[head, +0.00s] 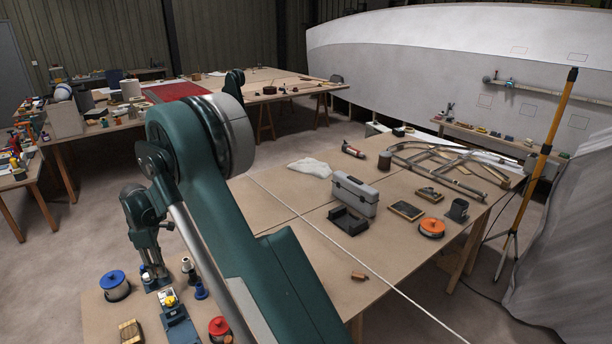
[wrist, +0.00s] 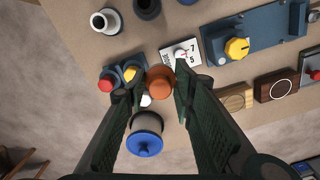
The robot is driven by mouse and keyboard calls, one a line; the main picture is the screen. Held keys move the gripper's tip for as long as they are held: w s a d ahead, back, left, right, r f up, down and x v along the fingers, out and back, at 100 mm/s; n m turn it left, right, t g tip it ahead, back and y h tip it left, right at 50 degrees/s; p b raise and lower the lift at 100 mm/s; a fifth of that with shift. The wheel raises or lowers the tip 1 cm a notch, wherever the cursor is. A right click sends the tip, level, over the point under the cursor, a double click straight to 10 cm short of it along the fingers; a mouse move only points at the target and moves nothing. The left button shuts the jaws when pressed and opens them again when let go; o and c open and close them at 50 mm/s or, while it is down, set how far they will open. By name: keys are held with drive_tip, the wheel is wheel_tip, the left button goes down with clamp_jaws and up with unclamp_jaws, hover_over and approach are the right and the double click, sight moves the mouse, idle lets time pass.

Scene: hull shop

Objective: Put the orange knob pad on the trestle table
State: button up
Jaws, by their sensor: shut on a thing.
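My gripper (wrist: 160,88) is shut on a rounded orange piece, the orange knob pad (wrist: 160,80), which shows between the fingertips in the wrist view. Its underside is hidden, and I cannot tell how high it is above the bench. In the head view my gripper (head: 155,279) points down over the cluttered near-left bench; the pad cannot be made out there. A long table (head: 285,82) on trestle legs stands at the back, with a red sheet on it. A large pale table (head: 305,255) fills the middle; its legs are partly hidden.
Around my gripper are a blue-lidded pot (wrist: 145,142), a number card (wrist: 178,54), a blue device with a yellow knob (wrist: 238,47) and a red-topped pot (head: 218,328). The middle table holds a grey toolbox (head: 354,195) and an orange-lidded tin (head: 431,229); its front is mostly clear.

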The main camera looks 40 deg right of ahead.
drive_tip(key=s+d+m, duration=0.1)
drive_tip(key=d+m, duration=0.3)
drive_tip(key=d, duration=1.8)
drive_tip(key=m, duration=1.2)
hover_over(378, 260)
drive_tip(key=shift+r, duration=0.1)
drive_tip(key=shift+f, duration=3.15)
drive_tip(key=shift+f+b, duration=0.45)
drive_tip(key=shift+f, duration=1.4)
